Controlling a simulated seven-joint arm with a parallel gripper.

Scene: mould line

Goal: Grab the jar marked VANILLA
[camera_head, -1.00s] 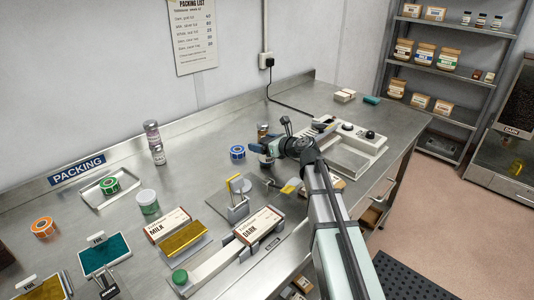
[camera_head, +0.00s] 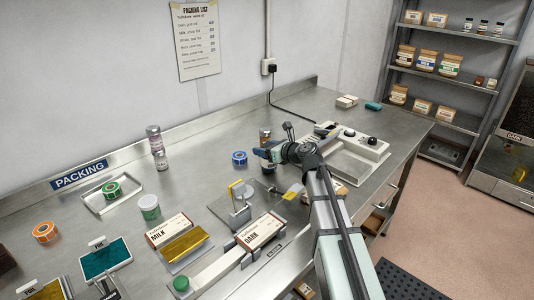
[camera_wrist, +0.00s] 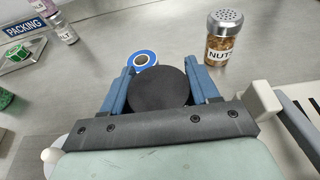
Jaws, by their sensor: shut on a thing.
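My gripper (camera_wrist: 150,92) is shut on a round thing with a flat black top, seen from above in the wrist view; I take it for a black-lidded jar (camera_wrist: 159,88). Its side and any label are hidden, so I cannot read VANILLA on it. In the head view my gripper (camera_head: 264,157) is low over the bench, right of the blue tape roll (camera_head: 239,157). A shaker jar marked NUTS (camera_wrist: 222,45) with a metal lid stands just beyond my gripper, apart from it; its top also shows in the head view (camera_head: 265,135).
A pink-labelled shaker (camera_head: 153,138) and a white-labelled shaker (camera_head: 162,160) stand at the back left. A scale-like machine (camera_head: 355,150) is to the right. MILK (camera_head: 170,229) and DARK (camera_head: 261,231) boxes lie in front. The bench between the shakers and blue tape is clear.

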